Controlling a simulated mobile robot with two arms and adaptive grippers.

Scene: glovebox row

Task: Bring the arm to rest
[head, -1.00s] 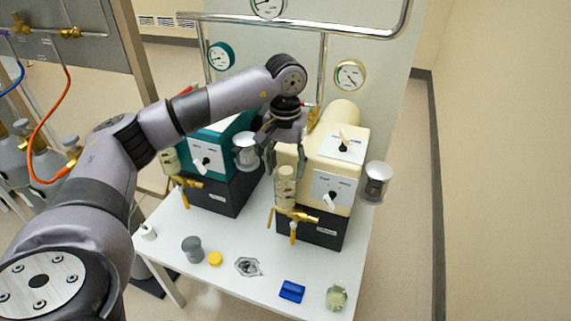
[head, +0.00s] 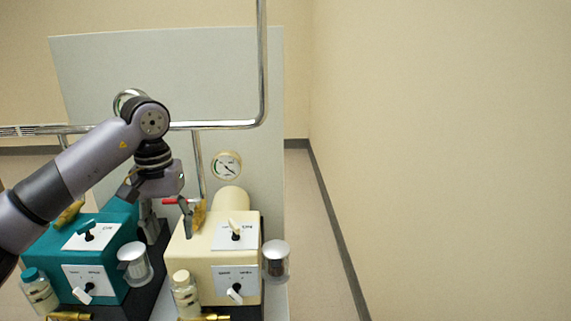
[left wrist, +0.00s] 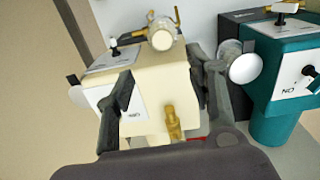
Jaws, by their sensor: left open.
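My left arm comes in from the left in the head view. Its gripper (head: 165,222) points down between the teal pump unit (head: 103,258) and the cream pump unit (head: 220,262). In the left wrist view my left gripper (left wrist: 160,85) shows its two fingers spread apart with nothing held between them. The cream unit (left wrist: 152,88) fills the space beyond the fingers; I cannot tell whether they touch it. The teal unit (left wrist: 285,75) stands to the right there. My right gripper is not in view.
A round gauge (head: 227,166) and a bent chrome pipe (head: 262,75) are mounted at the grey back panel (head: 90,75). Floor and bare wall on the right are free.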

